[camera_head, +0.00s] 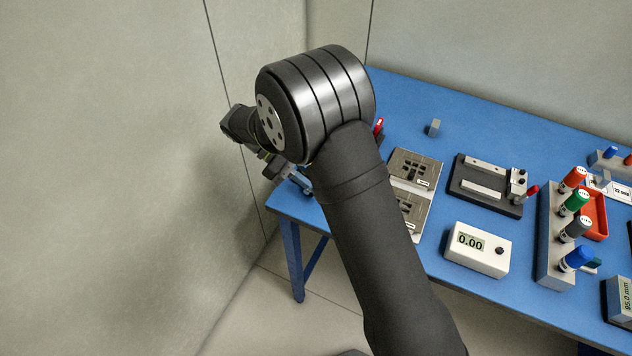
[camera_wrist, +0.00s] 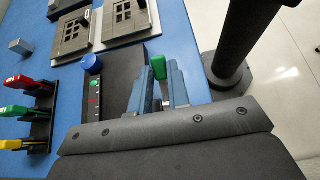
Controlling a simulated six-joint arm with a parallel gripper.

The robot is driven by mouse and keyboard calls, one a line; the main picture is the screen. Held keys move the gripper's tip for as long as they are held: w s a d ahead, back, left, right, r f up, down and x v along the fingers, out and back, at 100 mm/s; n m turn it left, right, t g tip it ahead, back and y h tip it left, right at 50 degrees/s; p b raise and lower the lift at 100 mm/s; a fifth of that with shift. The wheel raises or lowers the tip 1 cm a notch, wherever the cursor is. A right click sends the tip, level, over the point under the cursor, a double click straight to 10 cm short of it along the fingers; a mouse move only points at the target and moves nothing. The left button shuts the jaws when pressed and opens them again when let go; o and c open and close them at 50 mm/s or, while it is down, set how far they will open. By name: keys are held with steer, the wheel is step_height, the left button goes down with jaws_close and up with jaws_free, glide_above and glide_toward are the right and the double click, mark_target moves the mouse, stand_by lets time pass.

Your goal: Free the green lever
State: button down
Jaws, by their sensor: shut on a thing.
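In the wrist view, a green lever (camera_wrist: 158,67) stands at the right side of a black device (camera_wrist: 122,71) with a blue knob (camera_wrist: 91,64) and a marked scale. My gripper (camera_wrist: 161,76) has its fingers on either side of the green lever and is shut on it. Only the lever's green end shows between the fingertips; its lower part is hidden. In the head view, my gripper (camera_head: 290,176) is near the table's left edge, partly hidden by my arm, and the lever cannot be seen there.
Red (camera_wrist: 18,81), green (camera_wrist: 14,111) and yellow (camera_wrist: 11,144) handles sit in a black rack left of the device. Grey plates (camera_wrist: 75,34) lie beyond it. A small grey block (camera_head: 433,128) stands on the blue table (camera_head: 480,110). A meter (camera_head: 477,250) and a marker rack (camera_head: 556,240) are right of my arm.

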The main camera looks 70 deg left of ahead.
steer(key=shift+s+a+t+h, duration=0.2)
steer(key=shift+t+h, duration=0.3)
steer(key=c, duration=1.4)
jaws_free()
steer(key=shift+o, duration=0.2)
steer(key=shift+r, duration=0.1)
